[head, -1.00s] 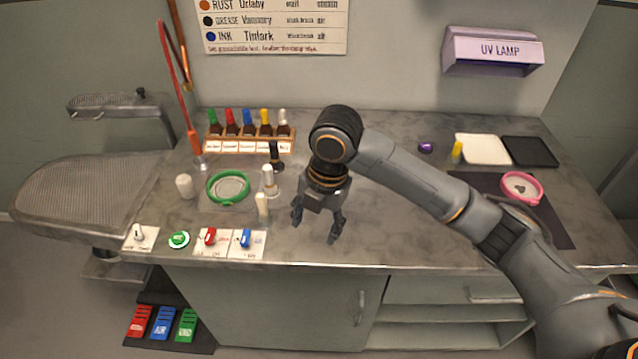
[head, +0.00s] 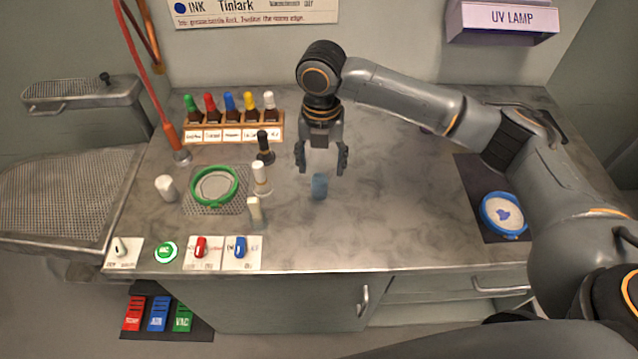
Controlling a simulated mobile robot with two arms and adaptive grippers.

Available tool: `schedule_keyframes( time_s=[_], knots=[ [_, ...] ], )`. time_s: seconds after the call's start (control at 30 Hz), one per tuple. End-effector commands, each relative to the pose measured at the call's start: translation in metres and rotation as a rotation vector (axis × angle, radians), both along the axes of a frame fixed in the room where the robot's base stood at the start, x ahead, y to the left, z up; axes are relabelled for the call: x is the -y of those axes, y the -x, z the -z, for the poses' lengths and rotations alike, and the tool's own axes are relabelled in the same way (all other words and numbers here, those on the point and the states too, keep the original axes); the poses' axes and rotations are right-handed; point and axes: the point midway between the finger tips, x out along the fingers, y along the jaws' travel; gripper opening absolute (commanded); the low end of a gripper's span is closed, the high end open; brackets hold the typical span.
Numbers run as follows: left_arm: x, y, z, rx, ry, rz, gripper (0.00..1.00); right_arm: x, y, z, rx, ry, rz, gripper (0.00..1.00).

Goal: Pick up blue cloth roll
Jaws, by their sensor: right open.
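The blue cloth roll (head: 319,187) stands as a small upright blue cylinder on the grey worktop, near the middle of the head view. My right gripper (head: 321,168) is directly above and slightly behind it in the picture, pointing down. Its two fingers are spread apart with nothing between them. The fingertips appear just above the roll's top; I cannot tell the exact gap. My left gripper is not in view.
A bottle rack (head: 233,132) stands behind to the left. A green hoop (head: 214,187), a dark-topped bottle (head: 264,147) and white bottles (head: 261,179) stand left of the roll. A blue-rimmed hoop (head: 488,222) lies right. The worktop around the roll is mostly clear.

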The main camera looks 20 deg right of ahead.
Motion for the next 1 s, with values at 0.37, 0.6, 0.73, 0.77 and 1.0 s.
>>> schedule_keyframes(
  time_s=[0.37, 0.6, 0.73, 0.77, 1.0],
  knots=[
    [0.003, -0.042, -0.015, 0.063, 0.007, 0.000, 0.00, -0.004, 0.000, 0.043, -0.001, 0.000, -0.001, 0.60],
    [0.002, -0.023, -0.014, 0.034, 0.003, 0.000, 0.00, -0.004, -0.001, 0.055, 0.001, -0.001, -0.001, 0.60],
    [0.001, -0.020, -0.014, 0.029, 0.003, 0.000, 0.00, -0.004, -0.001, 0.055, 0.001, -0.001, -0.001, 0.58],
    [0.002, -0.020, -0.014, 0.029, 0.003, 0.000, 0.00, -0.004, -0.001, 0.055, 0.001, -0.001, -0.001, 0.52],
    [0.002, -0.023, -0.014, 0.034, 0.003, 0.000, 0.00, -0.004, -0.001, 0.055, 0.001, -0.001, -0.001, 0.17]
  ],
)
